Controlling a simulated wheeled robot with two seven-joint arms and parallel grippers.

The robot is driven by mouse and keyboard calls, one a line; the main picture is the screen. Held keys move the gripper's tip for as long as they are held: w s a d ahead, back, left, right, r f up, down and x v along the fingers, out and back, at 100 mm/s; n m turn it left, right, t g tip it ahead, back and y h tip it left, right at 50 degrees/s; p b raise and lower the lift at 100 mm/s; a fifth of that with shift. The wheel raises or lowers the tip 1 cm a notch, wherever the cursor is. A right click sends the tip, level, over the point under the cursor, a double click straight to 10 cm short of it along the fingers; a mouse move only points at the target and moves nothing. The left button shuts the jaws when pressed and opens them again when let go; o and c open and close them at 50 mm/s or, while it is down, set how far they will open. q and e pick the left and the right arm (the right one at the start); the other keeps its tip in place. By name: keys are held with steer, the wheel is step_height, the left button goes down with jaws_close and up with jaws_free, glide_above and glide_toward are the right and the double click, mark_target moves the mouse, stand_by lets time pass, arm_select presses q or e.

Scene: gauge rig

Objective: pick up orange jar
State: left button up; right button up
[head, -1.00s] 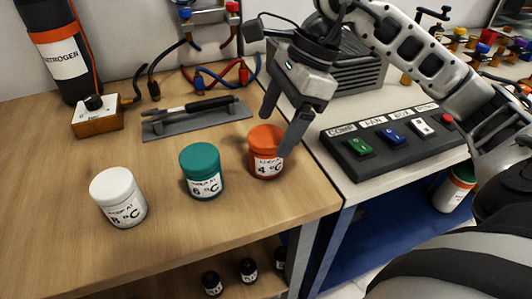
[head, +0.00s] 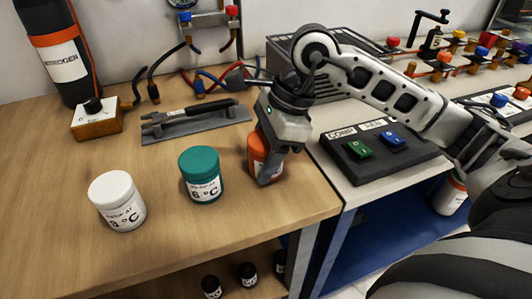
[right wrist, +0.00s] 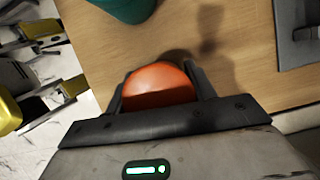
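The orange jar (head: 256,148) stands on the wooden table near its right front corner. My right gripper (head: 262,165) is down over it from above, with one finger across its front and label. In the right wrist view, the jar's round orange lid (right wrist: 158,82) sits between the two fingers of the right gripper (right wrist: 160,95). The fingers lie close along both sides; whether they press on the jar cannot be told. The jar appears to rest on the table. My left gripper is not in view.
A teal jar (head: 201,174) stands just left of the orange jar, and a white jar (head: 117,201) further left. A grey tray (head: 196,124) with a dark tool lies behind. A black switch panel (head: 380,152) is on the bench to the right.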

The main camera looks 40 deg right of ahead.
steer(key=c, duration=0.3)
steer(key=shift+r, duration=0.1)
